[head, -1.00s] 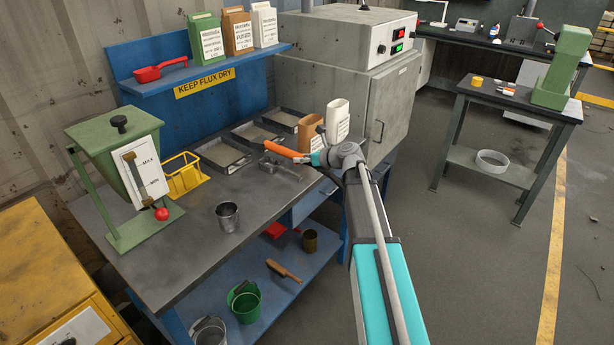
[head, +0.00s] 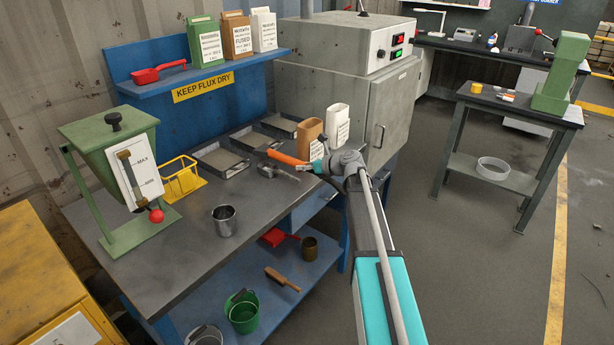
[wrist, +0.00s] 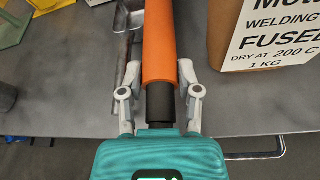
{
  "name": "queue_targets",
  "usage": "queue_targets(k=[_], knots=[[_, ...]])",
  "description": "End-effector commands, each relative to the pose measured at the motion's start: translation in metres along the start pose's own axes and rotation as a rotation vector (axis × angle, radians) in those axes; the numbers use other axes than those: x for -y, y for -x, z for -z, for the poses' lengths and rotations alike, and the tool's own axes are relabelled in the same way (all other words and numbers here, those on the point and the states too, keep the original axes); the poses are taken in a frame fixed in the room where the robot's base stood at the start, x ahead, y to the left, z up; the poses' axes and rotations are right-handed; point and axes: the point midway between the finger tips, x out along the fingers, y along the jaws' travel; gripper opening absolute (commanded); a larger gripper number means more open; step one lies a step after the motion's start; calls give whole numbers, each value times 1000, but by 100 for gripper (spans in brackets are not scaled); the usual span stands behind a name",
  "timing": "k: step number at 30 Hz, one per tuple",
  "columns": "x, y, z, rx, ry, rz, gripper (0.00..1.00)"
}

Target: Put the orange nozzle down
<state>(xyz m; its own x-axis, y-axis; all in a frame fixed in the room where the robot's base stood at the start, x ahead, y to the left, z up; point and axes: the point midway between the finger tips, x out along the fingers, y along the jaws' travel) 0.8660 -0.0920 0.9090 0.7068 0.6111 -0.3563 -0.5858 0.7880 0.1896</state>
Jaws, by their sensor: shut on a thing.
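The orange nozzle (head: 286,158) is a long orange tube over the right part of the grey workbench (head: 180,262). In the wrist view the nozzle (wrist: 168,45) points away from me, with a black collar at its near end. My gripper (wrist: 164,85) is shut on it, one grey finger on each side. In the head view my gripper (head: 316,166) is at the bench's right edge. A grey metal tool (head: 278,173) lies on the bench just beneath the nozzle. I cannot tell whether the nozzle touches it or the bench.
A brown carton (head: 310,138) and a white carton (head: 337,127) stand just behind my gripper. Grey trays (head: 220,160) line the bench's back. A metal cup (head: 224,220), yellow basket (head: 181,180) and green hopper (head: 108,158) stand to the left. The bench's middle front is clear.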

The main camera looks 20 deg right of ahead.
Motion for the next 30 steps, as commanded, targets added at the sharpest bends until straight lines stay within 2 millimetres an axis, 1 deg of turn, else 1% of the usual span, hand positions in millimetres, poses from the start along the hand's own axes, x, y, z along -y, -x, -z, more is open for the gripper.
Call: queue_targets(k=[1,3,10,23,28,29,30], knots=[[5,-4,6,1,0,0,0],[4,-6,12,1,0,0,0],[7,-11,27,1,0,-1,0],[7,-12,29,0,0,-1,0],[8,-14,32,0,0,-1,0],[8,-14,32,0,0,-1,46],[8,-13,32,0,0,-1,54]])
